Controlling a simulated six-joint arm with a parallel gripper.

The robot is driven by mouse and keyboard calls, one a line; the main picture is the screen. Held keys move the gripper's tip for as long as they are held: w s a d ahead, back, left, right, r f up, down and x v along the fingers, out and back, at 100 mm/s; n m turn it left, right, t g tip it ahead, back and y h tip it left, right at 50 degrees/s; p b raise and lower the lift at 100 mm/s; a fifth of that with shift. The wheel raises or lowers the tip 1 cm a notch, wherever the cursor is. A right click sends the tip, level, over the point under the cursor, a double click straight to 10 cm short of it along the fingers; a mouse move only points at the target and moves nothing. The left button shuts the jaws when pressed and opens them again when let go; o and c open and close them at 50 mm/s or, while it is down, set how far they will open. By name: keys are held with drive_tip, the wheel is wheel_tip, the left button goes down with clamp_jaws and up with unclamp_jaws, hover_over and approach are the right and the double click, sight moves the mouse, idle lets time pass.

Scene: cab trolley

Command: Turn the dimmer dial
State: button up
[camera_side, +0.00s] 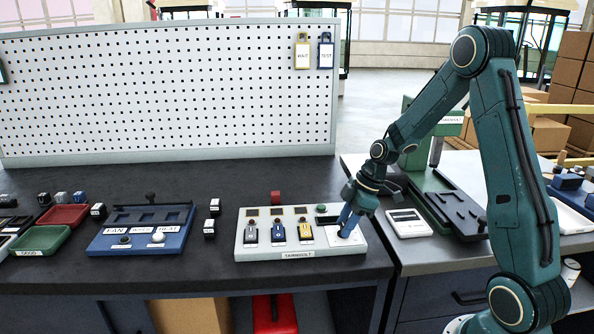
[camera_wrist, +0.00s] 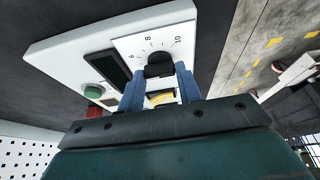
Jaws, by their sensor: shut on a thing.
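The dimmer dial (camera_wrist: 160,64) is a black knob on a white plate printed with the numbers 6, 8 and 10 around it, seen in the wrist view. It sits at the right end of a white panel (camera_side: 250,252), next to a green button (camera_wrist: 97,90) and a dark display strip. My gripper (camera_side: 346,230) points down at this end of the panel in the side view. In the wrist view my blue fingers (camera_wrist: 159,82) are shut on the dial from both sides. In the side view the fingers mostly hide the dial.
Several coloured switches (camera_side: 278,234) stand on the panel left of my gripper. A blue panel labelled FAN and HEAT (camera_side: 140,243) lies further left, beside red and green trays (camera_side: 42,240). A white device (camera_side: 408,223) is on the right bench. A pegboard (camera_side: 165,90) stands behind.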

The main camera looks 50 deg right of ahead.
idle(0.3)
drive_tip(key=o, duration=1)
drive_tip(key=v, duration=1.3)
drive_tip(key=shift+s+r, duration=0.1)
drive_tip(key=shift+r, duration=0.3)
drive_tip(key=s+a+r+m+h, duration=0.1)
drive_tip(key=s+a+r+m, duration=0.15)
drive_tip(key=a, duration=0.35)
drive_tip(key=s+a+r+m+h, duration=0.1)
drive_tip(key=s+a+r+m, duration=0.1)
drive_tip(key=s+a+r, duration=0.3)
drive_tip(key=s+a+m, duration=0.1)
drive_tip(key=s+a, duration=0.1)
drive_tip(key=s, duration=0.1)
drive_tip(key=s+a+m+t+h, duration=0.1)
drive_tip(key=s+a+m, duration=0.1)
drive_tip(key=s, duration=0.1)
drive_tip(key=s+a+m+t, duration=0.1)
drive_tip(key=s+a, duration=0.2)
drive_tip(key=shift+s+f+m, duration=0.25)
drive_tip(key=shift+f+m, duration=0.1)
drive_tip(key=shift+f, duration=0.05)
